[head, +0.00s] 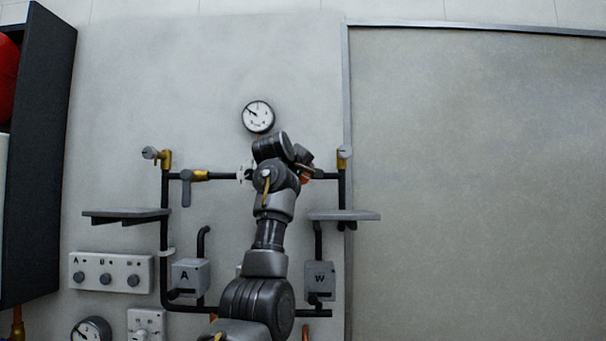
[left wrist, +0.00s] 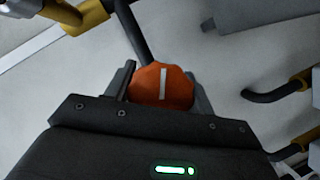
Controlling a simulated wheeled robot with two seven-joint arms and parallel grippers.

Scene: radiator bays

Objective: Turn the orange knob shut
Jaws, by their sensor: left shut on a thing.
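The orange knob (left wrist: 162,85) shows in the left wrist view with a white line on its face, which runs nearly straight up in that picture. My left gripper (left wrist: 160,90) is shut on the knob, one finger on each side. In the head view a small bit of the orange knob (head: 304,179) shows beside my left gripper (head: 306,170), on the dark horizontal pipe under the gauge. My left arm hides most of the knob there. My right gripper is in neither view.
A round gauge (head: 258,116) hangs above the pipe. A grey lever (head: 186,190) hangs from the pipe on the left. Grey shelves jut out at left (head: 126,214) and right (head: 345,215). A dark cabinet (head: 38,150) stands far left.

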